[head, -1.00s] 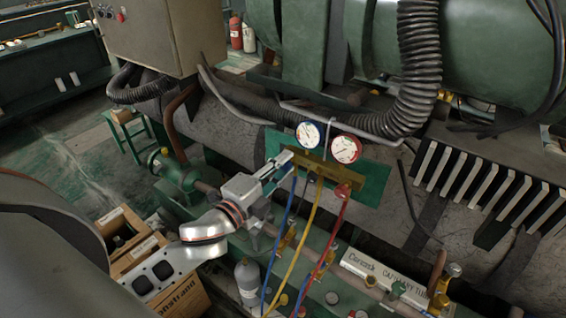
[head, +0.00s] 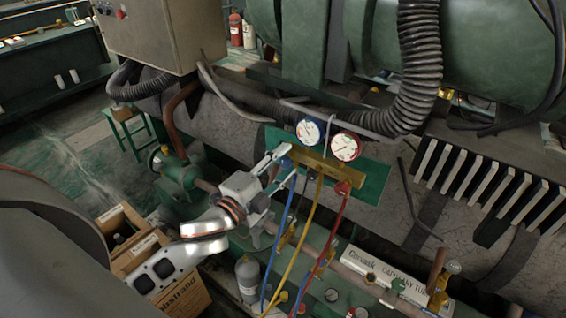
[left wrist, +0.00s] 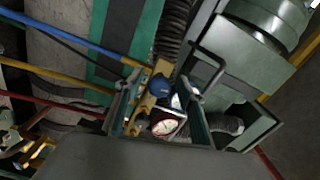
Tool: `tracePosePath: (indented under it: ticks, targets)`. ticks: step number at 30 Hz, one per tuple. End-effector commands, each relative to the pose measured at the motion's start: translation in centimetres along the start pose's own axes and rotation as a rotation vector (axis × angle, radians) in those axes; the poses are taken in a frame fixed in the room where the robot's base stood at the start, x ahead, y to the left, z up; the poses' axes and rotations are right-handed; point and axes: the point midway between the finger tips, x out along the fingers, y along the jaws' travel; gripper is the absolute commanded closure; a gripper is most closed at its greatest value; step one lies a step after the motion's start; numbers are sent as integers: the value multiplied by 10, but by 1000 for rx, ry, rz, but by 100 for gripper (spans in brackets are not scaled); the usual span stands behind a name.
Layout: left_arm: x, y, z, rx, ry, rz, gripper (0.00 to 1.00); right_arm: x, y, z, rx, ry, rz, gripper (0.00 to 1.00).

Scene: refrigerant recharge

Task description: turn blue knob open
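The blue knob (head: 287,163) is at the left end of the brass gauge manifold (head: 318,170). It also shows in the left wrist view (left wrist: 160,85), between my two fingers. My left gripper (head: 283,166) is open, with its fingers spread on either side of the knob; I cannot tell whether they touch it. The blue gauge (head: 308,131) and red gauge (head: 345,147) stand above the manifold. The red knob (head: 343,188) is at its right end. My right gripper is not in view.
Blue (head: 280,235), yellow (head: 300,245) and red (head: 328,245) hoses hang below the manifold, close to my left gripper. A green plate (head: 372,184) is behind the manifold. A grey cylinder (head: 248,278) and a cardboard box (head: 185,290) stand below.

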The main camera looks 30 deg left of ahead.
Motion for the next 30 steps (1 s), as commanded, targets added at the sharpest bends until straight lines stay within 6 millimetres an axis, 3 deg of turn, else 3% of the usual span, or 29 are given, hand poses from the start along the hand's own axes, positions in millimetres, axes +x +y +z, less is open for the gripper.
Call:
tracePosePath:
  ticks: [13, 30]
  targets:
    - [-10, 1, 0, 0, -1, 2, 62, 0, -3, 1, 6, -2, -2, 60]
    - [-97, 1, 0, -2, -2, 3, 62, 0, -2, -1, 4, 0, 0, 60]
